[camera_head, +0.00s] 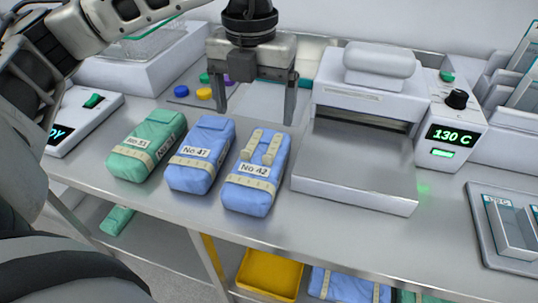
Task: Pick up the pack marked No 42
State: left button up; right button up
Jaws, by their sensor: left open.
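The pack marked No 42 (248,195) is a blue wrapped bundle with a pale tape band and a label. It lies on the steel table, with two pale tape strips along its top. The pack marked No 41 (192,178), also blue, lies just to its left. A green pack (146,152) with a partly legible label lies further left. My left gripper (258,115) is open and points down. It appears above and behind the No 42 pack, with nothing between its fingers. My right gripper is not in view.
A white sealing machine (355,190) stands right of the No 42 pack, its display reading 130 C. Small coloured caps (204,94) lie behind the packs. A metal tray (490,225) with pouches is at far right. A yellow bin (268,272) sits below the table.

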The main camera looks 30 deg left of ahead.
pick_arm(q)
send_over(254, 169)
jog(key=f, duration=0.8)
jog(key=shift+w+a, duration=0.1)
jog(key=shift+w, duration=0.1)
jog(key=shift+s+f+p, duration=0.1)
jog(key=shift+f+p, duration=0.35)
jog(key=shift+f, duration=0.45)
notch_tip(254, 169, down, 4)
jog(key=shift+s+r+p, duration=0.15)
jog(key=shift+r+p, duration=0.05)
jog(key=shift+p, duration=0.2)
jog(key=shift+f, duration=0.3)
jog(key=shift+c, duration=0.6)
jog(key=c, duration=0.8)
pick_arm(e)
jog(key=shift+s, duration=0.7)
pick_arm(q)
jog(key=shift+c, duration=0.2)
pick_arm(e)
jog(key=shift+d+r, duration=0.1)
